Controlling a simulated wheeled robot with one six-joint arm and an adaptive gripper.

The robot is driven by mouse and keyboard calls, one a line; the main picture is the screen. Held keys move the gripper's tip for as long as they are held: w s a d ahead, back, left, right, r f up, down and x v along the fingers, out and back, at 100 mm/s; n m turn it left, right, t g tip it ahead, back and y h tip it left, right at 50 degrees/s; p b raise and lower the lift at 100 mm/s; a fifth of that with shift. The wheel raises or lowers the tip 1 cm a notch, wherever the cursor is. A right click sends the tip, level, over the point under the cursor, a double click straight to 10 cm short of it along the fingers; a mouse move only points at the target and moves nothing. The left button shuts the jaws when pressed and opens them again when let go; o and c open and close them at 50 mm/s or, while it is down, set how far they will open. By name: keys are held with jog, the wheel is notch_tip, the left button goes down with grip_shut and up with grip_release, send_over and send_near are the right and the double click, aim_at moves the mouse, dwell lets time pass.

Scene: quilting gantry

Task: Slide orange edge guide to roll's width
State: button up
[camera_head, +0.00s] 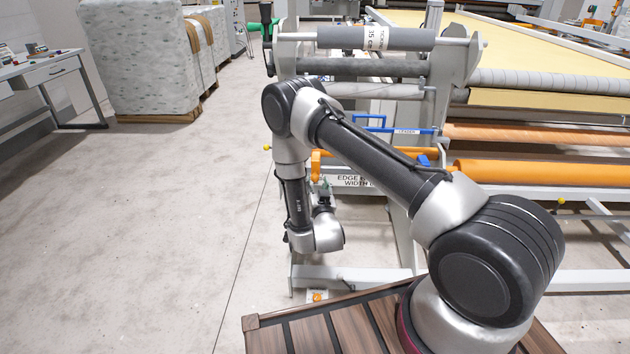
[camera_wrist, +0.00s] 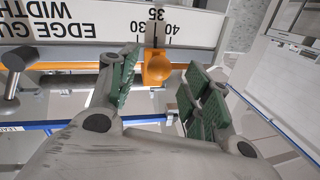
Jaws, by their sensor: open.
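The orange edge guide (camera_wrist: 157,66) is in the wrist view, a rounded knob on an orange rail. Its stem lines up close to the 35 mark on the white width scale (camera_wrist: 70,27), between 30 and 40. My gripper (camera_wrist: 161,68) is open, its green-padded fingers on either side of the guide, with a visible gap on the right. I cannot tell whether the left finger touches it. In the head view the guide (camera_head: 316,162) shows beside my gripper (camera_head: 324,188), which is partly hidden. The grey roll (camera_head: 345,38) at the top carries a label reading 35 cm.
A blue bar labelled LEADER (camera_head: 405,131) crosses the frame above the scale plate. A black-ended lever (camera_wrist: 12,77) stands left of the fingers in the wrist view. Orange rollers (camera_head: 545,173) lie at right.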

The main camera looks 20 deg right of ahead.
jog(key=s, duration=0.8)
jog(key=shift+a, duration=0.45)
